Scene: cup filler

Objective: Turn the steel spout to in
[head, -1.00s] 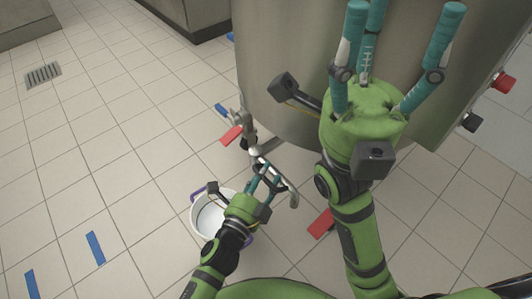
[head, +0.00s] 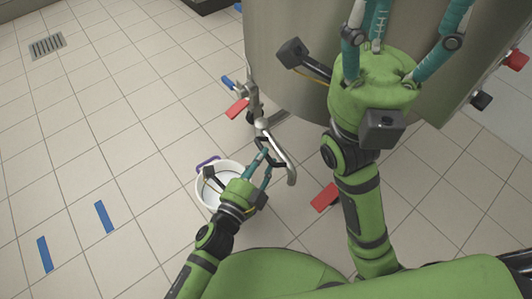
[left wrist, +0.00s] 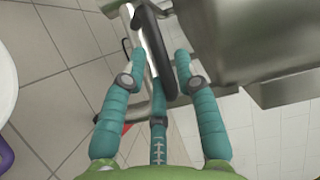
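The steel spout (head: 282,158) juts from the front of the large steel tank and slants down to the right, ending in a bent tip. My left gripper (head: 262,160) is at the spout's middle, above the bucket's right side. In the left wrist view its teal fingers (left wrist: 161,62) stand apart on both sides of a black bar (left wrist: 168,72), with steel pipe behind. Contact with the bar cannot be told. My right gripper (head: 405,35) is raised in front of the tank, its fingers spread and empty; the fingertips are partly cut off by the frame's top.
A white bucket (head: 204,196) with purple handles stands on the tiled floor below my left gripper. The steel tank (head: 290,85) fills the upper middle, with a red knob (head: 516,60) on its right side. Red and blue floor markings lie around.

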